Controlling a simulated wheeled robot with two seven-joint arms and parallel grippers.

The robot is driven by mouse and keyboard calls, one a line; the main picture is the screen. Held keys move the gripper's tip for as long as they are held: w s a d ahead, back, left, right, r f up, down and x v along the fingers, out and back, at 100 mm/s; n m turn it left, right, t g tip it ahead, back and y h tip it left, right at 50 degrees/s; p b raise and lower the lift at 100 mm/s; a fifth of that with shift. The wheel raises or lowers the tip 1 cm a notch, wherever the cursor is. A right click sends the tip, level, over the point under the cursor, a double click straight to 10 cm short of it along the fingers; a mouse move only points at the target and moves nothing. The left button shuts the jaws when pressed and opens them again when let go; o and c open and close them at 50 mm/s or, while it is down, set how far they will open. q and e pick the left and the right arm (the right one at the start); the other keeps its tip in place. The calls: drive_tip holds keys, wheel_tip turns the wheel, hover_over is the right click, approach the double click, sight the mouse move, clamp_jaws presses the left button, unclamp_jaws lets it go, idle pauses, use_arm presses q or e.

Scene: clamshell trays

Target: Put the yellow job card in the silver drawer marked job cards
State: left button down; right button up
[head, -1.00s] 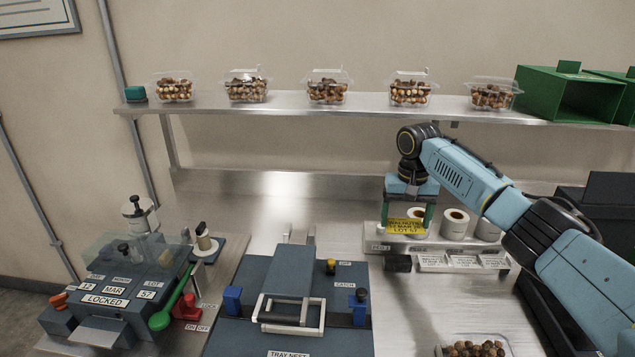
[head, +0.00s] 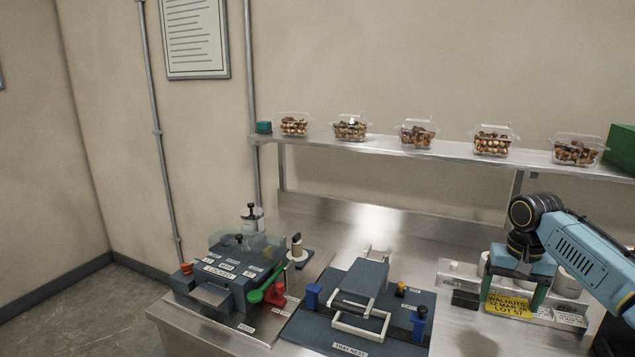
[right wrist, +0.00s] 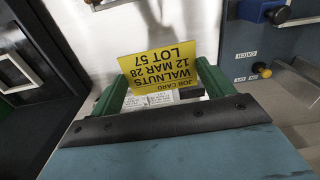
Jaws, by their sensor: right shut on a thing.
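The yellow job card (head: 508,305) reads WALNUTS, 12 MAR 28, LOT 57. It is held between the green fingers of my right gripper (head: 514,292), in front of the label-roll rack at the right. The card (right wrist: 160,66) also shows in the right wrist view, pinched between both fingertips of the right gripper (right wrist: 160,88). My left gripper is not in view. I cannot make out a silver drawer marked job cards in either current view.
The bench holds a dark coder machine (head: 215,285) marked LOCKED and a tray nest (head: 305,335) with a raised frame. White label rolls (head: 568,284) stand behind the card. A steel shelf (head: 400,153) carries several clamshells of nuts. Floor (head: 90,310) shows at left.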

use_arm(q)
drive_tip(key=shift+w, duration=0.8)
use_arm(e)
drive_tip(key=s+a+n, duration=0.2)
drive_tip(key=s+a, duration=0.3)
drive_tip(key=a, duration=0.6)
drive_tip(key=s+a+n, duration=0.3)
drive_tip(key=s+a, duration=0.3)
drive_tip(key=a, duration=0.6)
drive_tip(key=shift+a, duration=0.25)
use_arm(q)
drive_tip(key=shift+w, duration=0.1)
use_arm(e)
drive_tip(key=shift+d, duration=0.15)
